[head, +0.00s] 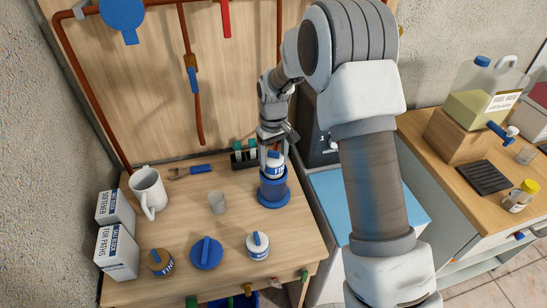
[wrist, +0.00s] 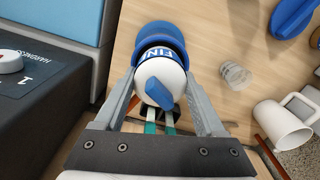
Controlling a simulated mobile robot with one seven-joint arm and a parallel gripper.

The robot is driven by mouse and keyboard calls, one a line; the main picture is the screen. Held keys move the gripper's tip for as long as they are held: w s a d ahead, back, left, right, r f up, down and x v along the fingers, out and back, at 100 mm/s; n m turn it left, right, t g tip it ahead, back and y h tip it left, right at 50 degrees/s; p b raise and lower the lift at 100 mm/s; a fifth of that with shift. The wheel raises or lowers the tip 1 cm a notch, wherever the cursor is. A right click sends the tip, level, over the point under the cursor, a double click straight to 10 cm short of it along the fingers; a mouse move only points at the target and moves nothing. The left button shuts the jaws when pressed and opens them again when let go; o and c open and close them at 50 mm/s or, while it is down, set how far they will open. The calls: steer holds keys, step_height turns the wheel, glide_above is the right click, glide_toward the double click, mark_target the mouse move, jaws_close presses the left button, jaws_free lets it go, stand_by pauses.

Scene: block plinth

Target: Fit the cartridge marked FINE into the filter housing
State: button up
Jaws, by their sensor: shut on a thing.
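My gripper (head: 273,152) is shut on a white cartridge (head: 274,171) with a blue tab and a blue label. The label reads "FIN", its end hidden; in the wrist view the cartridge (wrist: 158,72) sits between both fingers. The blue filter housing (head: 274,196) stands upright on the wooden counter, directly below the cartridge. The cartridge's lower part is at the housing mouth; I cannot tell how deep it sits. The housing also shows in the wrist view (wrist: 160,36). A brown-topped cartridge (head: 160,263) and a white, blue-tabbed cartridge (head: 258,246) stand at the front.
A blue lid with a handle (head: 206,253) lies between the loose cartridges. A clear cup (head: 217,203), a white mug (head: 149,191) and white boxes (head: 117,251) stand left. A dark rack (head: 243,155) is behind the housing. A dark appliance (head: 321,140) stands close right.

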steer(key=shift+f+b, duration=0.6)
steer(key=shift+f, duration=0.4)
steer(key=o, duration=1.4)
steer(key=shift+o, duration=0.2)
step_height(320, 180, up, 18)
steer(key=shift+f, duration=0.25)
